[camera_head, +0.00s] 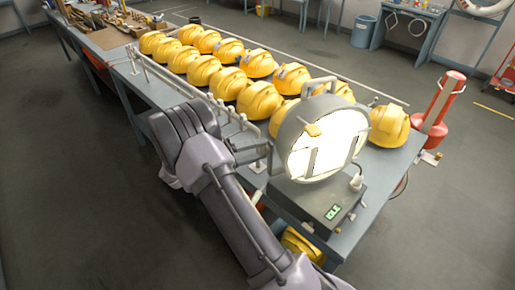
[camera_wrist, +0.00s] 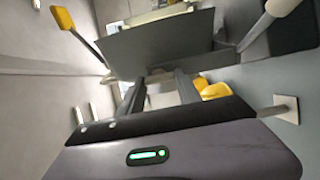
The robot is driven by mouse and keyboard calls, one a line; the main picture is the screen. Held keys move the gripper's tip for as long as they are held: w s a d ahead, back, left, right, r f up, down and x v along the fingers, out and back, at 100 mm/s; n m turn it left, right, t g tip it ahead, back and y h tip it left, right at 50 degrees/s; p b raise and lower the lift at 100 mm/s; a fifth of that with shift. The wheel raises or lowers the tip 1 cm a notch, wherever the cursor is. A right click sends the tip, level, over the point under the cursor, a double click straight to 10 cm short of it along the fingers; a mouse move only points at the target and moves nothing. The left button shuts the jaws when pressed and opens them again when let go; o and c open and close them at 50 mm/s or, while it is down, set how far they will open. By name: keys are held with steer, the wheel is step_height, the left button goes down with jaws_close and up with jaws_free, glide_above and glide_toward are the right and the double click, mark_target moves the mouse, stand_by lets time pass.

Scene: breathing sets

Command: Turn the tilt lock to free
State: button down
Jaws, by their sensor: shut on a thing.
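The round grey lamp (camera_head: 292,133) with a bright lit face and a top handle stands on a dark box with a green display (camera_head: 333,211). My arm reaches up to the lamp's left side, where the gripper end is partly hidden in the head view. In the wrist view my gripper (camera_wrist: 161,78) has its two dark fingers against a flat grey part (camera_wrist: 160,42). It is shut on what seems to be the tilt lock, whose shape and setting are mostly hidden. A yellow-ended lever (camera_wrist: 66,20) shows at upper left.
Yellow hard hats (camera_head: 258,99) stand in rows on the long table behind the lamp. A low rail (camera_head: 205,97) runs along the table's near edge. A red post (camera_head: 440,105) stands at the right. The floor left of the table is clear.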

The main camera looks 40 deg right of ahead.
steer(key=c, duration=0.8)
jaws_free()
steer(key=shift+c, duration=0.2)
steer(key=v, duration=1.7)
steer(key=shift+w+a, duration=0.15)
steer(key=shift+a, duration=0.05)
